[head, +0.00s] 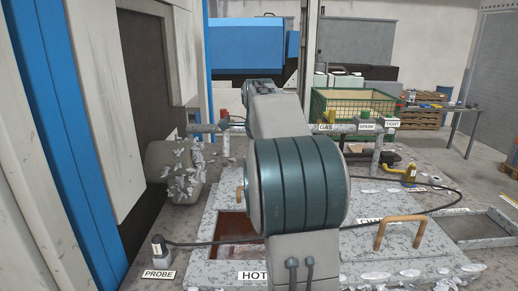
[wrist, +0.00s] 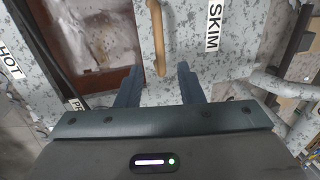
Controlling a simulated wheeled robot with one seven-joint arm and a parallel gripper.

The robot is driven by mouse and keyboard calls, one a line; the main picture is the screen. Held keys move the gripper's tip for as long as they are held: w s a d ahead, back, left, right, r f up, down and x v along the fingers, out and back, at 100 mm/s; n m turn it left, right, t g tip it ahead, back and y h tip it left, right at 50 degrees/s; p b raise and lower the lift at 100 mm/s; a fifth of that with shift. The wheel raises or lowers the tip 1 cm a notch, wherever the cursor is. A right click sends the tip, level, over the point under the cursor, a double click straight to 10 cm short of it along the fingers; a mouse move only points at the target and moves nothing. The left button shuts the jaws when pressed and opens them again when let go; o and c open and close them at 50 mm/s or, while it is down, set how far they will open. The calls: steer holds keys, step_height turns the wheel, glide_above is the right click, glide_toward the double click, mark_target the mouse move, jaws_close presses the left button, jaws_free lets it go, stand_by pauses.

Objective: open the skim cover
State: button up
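The skim cover (wrist: 195,60) is a speckled grey plate with a black-on-white SKIM label (wrist: 213,27). Its tan bar handle (wrist: 157,38) runs up the middle of the wrist view. My gripper (wrist: 159,70) is open there, one dark finger on each side of the handle's lower end in the picture. Nothing shows between the fingers but that handle end; I cannot tell how far it is below or whether they touch. In the head view, a small part of a tan handle (head: 240,194) shows left of my arm, which hides my gripper and most of the cover.
A reddish-rimmed opening (wrist: 95,38) lies beside the cover. A second tan handle (head: 401,230) stands on the right plate. A black cable (head: 200,243) runs from the PROBE post (head: 158,246). A pipe rail with GAS label (head: 326,127) stands behind. A blue-striped machine wall (head: 55,120) bounds the left.

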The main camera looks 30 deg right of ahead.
step_height(320, 180, up, 8)
steer(key=s, duration=0.1)
steer(key=shift+s+a, duration=0.2)
steer(key=shift+a, duration=0.2)
